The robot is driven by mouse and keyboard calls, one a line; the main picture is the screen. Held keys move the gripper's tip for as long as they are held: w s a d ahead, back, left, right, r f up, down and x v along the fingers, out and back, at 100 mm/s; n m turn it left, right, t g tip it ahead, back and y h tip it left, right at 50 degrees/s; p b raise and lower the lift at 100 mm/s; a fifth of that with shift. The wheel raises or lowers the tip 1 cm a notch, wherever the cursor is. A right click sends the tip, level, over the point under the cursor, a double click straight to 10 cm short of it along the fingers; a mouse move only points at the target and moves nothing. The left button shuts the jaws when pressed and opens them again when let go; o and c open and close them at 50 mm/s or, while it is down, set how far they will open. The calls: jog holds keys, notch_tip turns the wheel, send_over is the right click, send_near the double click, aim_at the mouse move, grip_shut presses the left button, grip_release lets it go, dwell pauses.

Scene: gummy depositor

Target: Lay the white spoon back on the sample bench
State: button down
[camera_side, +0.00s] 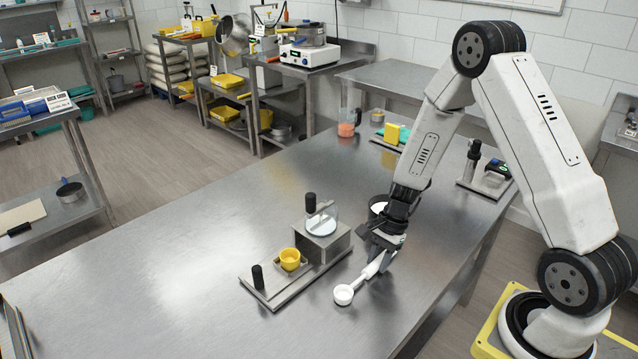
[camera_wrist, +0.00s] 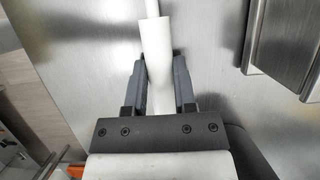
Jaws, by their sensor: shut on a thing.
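The white spoon (camera_side: 344,294) is in my gripper (camera_side: 380,254), low over the steel bench (camera_side: 170,255). Its round bowl points to the lower left in the side view. I cannot tell whether the bowl touches the bench. In the wrist view my gripper (camera_wrist: 158,72) is shut on the spoon's thick white handle (camera_wrist: 155,46), with one dark finger on each side. The thin shaft runs on to the top edge there, and the bowl is out of that view.
A steel depositor fixture (camera_side: 331,248) with a yellow cup (camera_side: 290,260) and a clear cylinder stands just left of my gripper. A beaker (camera_side: 346,123) stands farther back. The bench's left part is bare.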

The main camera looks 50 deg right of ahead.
jog(key=shift+f, duration=0.15)
jog(key=shift+c, duration=2.1)
grip_release()
jog(key=v, duration=1.2)
jog(key=s+a+r+n+t+h, duration=0.1)
jog(key=s+a+n+h, duration=0.1)
jog(key=a+n, duration=0.3)
jog(key=s+a+r+n+t+h, duration=0.1)
jog(key=a+n, duration=0.5)
jog(key=n, duration=0.7)
jog(key=shift+s+a+r+t+h, duration=0.3)
jog(key=shift+s+r+h, duration=0.45)
jog(key=shift+s, duration=0.65)
